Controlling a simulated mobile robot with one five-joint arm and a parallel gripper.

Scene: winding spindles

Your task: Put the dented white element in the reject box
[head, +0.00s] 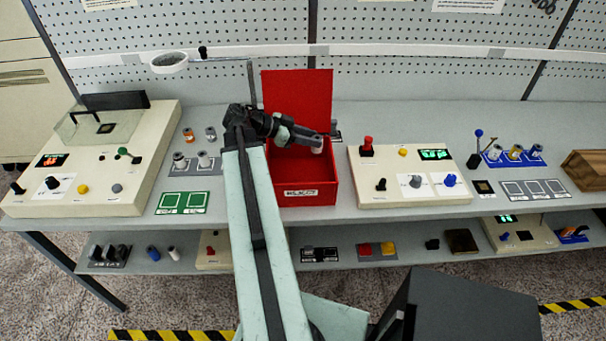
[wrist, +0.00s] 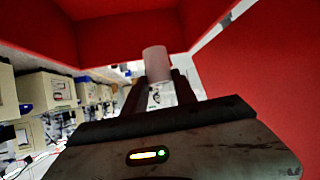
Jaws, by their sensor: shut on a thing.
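The reject box (head: 304,198) is red, with its lid (head: 297,95) standing open at the back and a label on its front. My gripper (head: 312,141) is over the open box, near its right side. It is shut on a pale white cylindrical element (head: 317,145). In the wrist view my gripper (wrist: 163,88) holds the white element (wrist: 156,63) between its fingertips, with red box walls around it. A dent cannot be made out at this size.
A control panel (head: 405,190) stands close right of the box, and a larger cream machine (head: 90,160) stands at the left. A blue rack (head: 514,158) is farther right. A pegboard wall is behind.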

